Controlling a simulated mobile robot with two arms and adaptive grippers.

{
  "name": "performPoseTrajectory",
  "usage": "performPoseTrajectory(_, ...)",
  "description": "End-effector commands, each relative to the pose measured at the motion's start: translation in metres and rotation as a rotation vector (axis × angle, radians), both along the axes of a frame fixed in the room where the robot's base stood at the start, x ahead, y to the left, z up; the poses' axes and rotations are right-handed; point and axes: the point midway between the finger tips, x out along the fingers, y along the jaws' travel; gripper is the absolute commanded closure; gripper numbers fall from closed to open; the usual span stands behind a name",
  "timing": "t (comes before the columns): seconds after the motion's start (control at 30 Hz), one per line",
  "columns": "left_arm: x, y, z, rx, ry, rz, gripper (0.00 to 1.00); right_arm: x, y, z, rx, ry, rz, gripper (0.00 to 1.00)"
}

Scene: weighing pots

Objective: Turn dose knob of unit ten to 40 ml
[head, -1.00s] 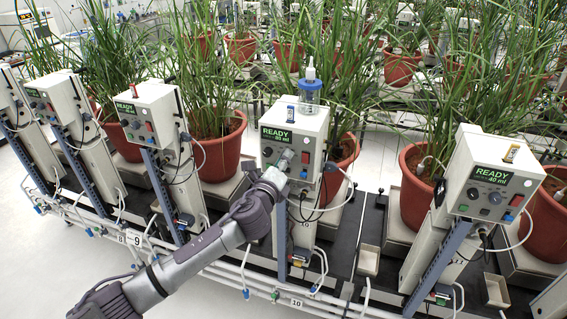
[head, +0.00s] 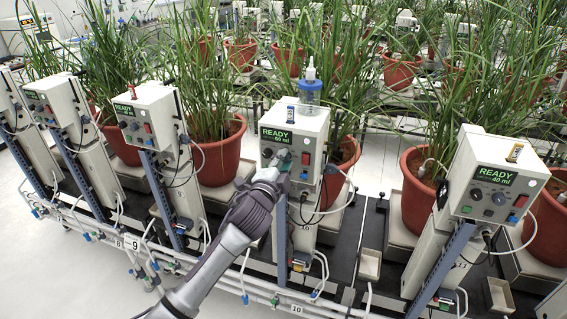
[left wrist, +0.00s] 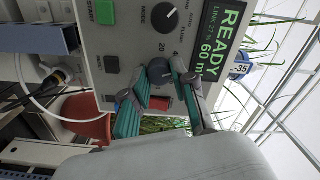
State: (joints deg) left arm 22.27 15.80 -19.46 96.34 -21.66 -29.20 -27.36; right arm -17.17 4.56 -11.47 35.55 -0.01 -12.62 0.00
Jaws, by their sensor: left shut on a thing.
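Unit ten (head: 311,127) is the white box in the middle of the head view, above the number 10 label on the front pipe. Its green display (left wrist: 218,42) reads READY and 60 ml in the left wrist view. The dose knob (left wrist: 159,71) is a dark round knob on its front panel. My left gripper (head: 282,160) is at the panel, and its two teal-padded fingers are shut on the knob, one on each side. In the head view my gripper hides most of the knob. My right gripper is not in view.
Another dark knob (left wrist: 165,17), a green START button (left wrist: 104,12) and a red switch (left wrist: 161,103) sit close by on the panel. A bottle (head: 310,92) stands on the box. A neighbouring unit (head: 492,180) at the right reads 40 ml. Potted plants stand behind.

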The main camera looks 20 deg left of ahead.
Motion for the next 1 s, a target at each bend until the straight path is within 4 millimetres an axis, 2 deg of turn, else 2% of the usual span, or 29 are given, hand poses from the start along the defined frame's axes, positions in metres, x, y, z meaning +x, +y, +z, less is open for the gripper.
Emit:
performPoseTrajectory(0.2,-0.0004,-0.0005,-0.0022,-0.180,0.011,0.000,1.00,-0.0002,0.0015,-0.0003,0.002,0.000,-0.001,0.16)
performPoseTrajectory(0.5,-0.0003,0.0000,-0.0022,-0.343,0.017,0.001,1.00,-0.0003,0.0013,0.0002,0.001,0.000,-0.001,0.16)
performPoseTrajectory(1.0,-0.0002,0.0001,-0.0024,-0.407,0.020,0.002,1.00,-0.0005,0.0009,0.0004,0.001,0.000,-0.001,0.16)
